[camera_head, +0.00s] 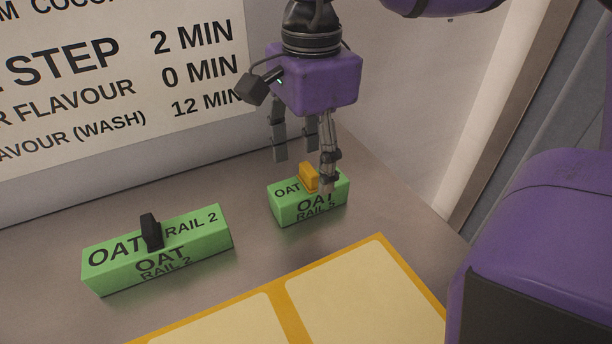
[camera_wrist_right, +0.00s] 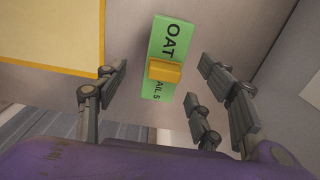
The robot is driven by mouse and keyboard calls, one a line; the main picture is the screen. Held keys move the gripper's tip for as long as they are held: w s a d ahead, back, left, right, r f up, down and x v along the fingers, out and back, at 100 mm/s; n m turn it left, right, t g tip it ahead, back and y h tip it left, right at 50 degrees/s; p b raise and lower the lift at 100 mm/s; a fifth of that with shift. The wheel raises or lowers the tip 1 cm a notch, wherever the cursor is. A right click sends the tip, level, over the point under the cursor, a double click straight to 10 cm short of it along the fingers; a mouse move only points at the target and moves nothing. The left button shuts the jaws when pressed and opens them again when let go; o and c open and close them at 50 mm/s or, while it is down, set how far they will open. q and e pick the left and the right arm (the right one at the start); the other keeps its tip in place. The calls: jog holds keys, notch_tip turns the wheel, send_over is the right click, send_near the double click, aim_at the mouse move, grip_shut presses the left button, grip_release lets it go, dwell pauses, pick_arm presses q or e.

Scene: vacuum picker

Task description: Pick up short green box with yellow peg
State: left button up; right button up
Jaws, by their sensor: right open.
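The short green box (camera_head: 309,204) with a yellow peg (camera_head: 308,177) on top stands on the grey counter. Its faces read "OAT" and "RAIL 5". My right gripper (camera_head: 303,168) is open and empty above it, one finger passing in front of the box's right part. In the right wrist view the green box (camera_wrist_right: 158,84) and its yellow peg (camera_wrist_right: 165,71) lie ahead between the spread fingers of the gripper (camera_wrist_right: 165,82). I see no contact with the peg. My left gripper is not in view.
A longer green box (camera_head: 158,248) with a black peg (camera_head: 151,232) stands to the left. A yellow-edged cream mat (camera_head: 375,290) lies in front. A wall sign (camera_head: 110,70) is behind, and a wall with a pale post stands at the right. Bare counter separates the boxes.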

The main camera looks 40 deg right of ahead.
aim_at(309, 168)
jog(key=f, duration=0.4)
jog(key=shift+w+d+f, duration=0.15)
jog(key=shift+w+f, duration=0.05)
jog(key=shift+w, duration=0.05)
jog(key=shift+c, duration=0.4)
jog(key=c, duration=1.2)
jog(key=shift+r, duration=0.1)
jog(key=shift+c, duration=0.2)
